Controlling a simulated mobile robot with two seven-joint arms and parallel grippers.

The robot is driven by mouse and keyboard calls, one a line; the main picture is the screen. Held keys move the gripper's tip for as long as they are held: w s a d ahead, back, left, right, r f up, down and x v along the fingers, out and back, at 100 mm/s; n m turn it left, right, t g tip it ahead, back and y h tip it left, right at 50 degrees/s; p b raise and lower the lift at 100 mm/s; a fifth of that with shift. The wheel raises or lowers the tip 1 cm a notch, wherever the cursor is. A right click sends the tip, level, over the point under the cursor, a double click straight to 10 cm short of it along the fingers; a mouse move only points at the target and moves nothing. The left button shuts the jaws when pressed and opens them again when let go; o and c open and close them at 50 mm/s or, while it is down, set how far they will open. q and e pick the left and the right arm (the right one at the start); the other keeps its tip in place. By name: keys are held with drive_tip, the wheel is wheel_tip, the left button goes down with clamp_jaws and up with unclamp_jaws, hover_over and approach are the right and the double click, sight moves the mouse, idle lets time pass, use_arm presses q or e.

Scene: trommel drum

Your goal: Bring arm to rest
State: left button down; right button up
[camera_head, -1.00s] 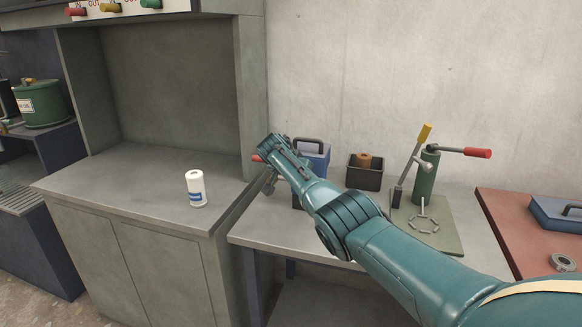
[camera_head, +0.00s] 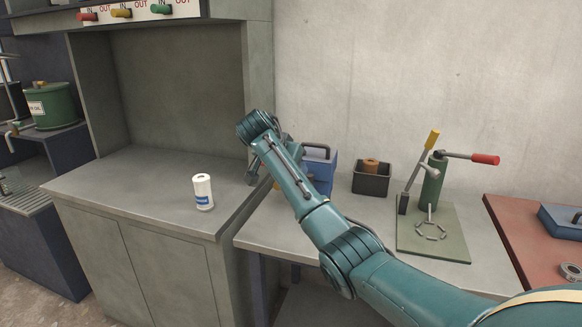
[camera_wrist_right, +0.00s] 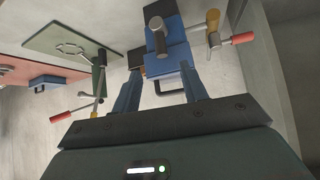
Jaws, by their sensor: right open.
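My right arm (camera_head: 310,205) reaches from the lower right across the workbench in the head view. Its wrist end is raised near the right side of the grey cabinet. My right gripper (camera_head: 255,172) points down there, partly hidden by the wrist. In the wrist view, the right gripper (camera_wrist_right: 160,92) has its two blue fingers spread apart with nothing held between them. A blue bench device (camera_wrist_right: 167,55) with a round-ended bar shows beyond the fingers. My left gripper is not in view.
A white canister (camera_head: 203,192) stands on the grey cabinet top (camera_head: 130,185). On the workbench are a blue box (camera_head: 320,170), a black bin (camera_head: 371,182) and a green lever press (camera_head: 432,180). A red-topped surface (camera_head: 510,232) lies at the right.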

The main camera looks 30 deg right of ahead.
idle(0.6)
drive_tip(key=s+a+f+n+t+y, duration=0.1)
drive_tip(key=s+a+f+n+y, duration=0.2)
drive_tip(key=f, duration=0.6)
drive_tip(key=s+a+f+n+t+y, duration=0.15)
drive_tip(key=s+a+f+n, duration=0.3)
drive_tip(key=f, duration=0.55)
drive_tip(key=s+a+f+n+t+y, duration=0.1)
drive_tip(key=s+a+f+n+t, duration=0.15)
drive_tip(key=a+f, duration=0.45)
drive_tip(key=s+a+f+n+y, duration=0.2)
drive_tip(key=s+f, duration=0.2)
drive_tip(key=s, duration=0.2)
drive_tip(key=s+a+f+n+y, duration=0.1)
drive_tip(key=s+a+f, duration=0.25)
drive_tip(key=s, duration=0.25)
drive_tip(key=s+a+r+n+y, duration=0.1)
drive_tip(key=s+a, duration=0.1)
drive_tip(key=s, duration=0.5)
drive_tip(key=s+a+r+n+t+y, duration=0.1)
drive_tip(key=s+a+y, duration=0.1)
drive_tip(key=s, duration=0.4)
drive_tip(key=shift+s+r, duration=0.15)
drive_tip(key=shift+s, duration=0.25)
